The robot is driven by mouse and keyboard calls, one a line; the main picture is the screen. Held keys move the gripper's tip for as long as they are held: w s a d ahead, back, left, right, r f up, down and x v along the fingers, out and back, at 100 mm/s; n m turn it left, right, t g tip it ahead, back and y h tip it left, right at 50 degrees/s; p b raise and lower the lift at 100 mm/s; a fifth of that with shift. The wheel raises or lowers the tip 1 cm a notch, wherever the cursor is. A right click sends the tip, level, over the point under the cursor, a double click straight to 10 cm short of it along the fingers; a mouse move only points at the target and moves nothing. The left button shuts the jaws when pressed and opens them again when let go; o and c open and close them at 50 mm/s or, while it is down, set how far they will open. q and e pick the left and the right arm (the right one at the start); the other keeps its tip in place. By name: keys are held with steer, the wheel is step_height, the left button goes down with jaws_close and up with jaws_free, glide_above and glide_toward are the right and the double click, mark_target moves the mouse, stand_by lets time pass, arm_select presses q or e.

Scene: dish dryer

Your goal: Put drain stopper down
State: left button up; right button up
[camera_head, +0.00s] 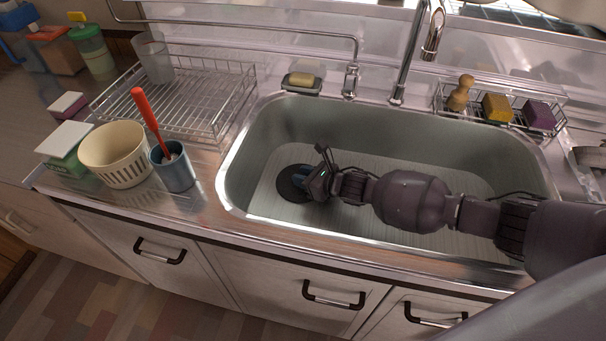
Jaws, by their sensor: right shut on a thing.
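The drain stopper (290,184) is a dark round disc low in the left part of the sink (270,215). My right arm reaches in from the right across the basin. My right gripper (314,180) is shut on the drain stopper at its right side. The fingertips are small and partly merge with the dark disc. I cannot tell whether the stopper touches the sink floor or is slightly above it. My left gripper is not in view.
A wire dish rack (215,90), a cream basket (115,155) and a blue cup (175,170) with a red-handled tool stand left of the sink. The faucet (405,60) rises behind. A wire caddy (500,105) sits at the back right. The sink floor around the stopper is clear.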

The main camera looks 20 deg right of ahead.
steer(key=o, duration=1)
steer(key=shift+c, duration=0.2)
steer(key=shift+r, duration=0.3)
steer(key=shift+s+d+r+p, duration=0.1)
steer(key=shift+d+r+p, duration=0.05)
steer(key=shift+r+p, duration=0.15)
steer(key=p+v, duration=0.2)
steer(key=v, duration=0.8)
steer(key=shift+s+d+p, duration=0.1)
steer(key=shift+s+p, duration=0.05)
steer(key=shift+p, duration=0.2)
steer(key=shift+s+d+r, duration=0.1)
steer(key=shift+s+d, duration=0.15)
steer(key=shift+s, duration=0.15)
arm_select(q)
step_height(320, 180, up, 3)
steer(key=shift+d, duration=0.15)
arm_select(e)
steer(key=shift+s, duration=0.15)
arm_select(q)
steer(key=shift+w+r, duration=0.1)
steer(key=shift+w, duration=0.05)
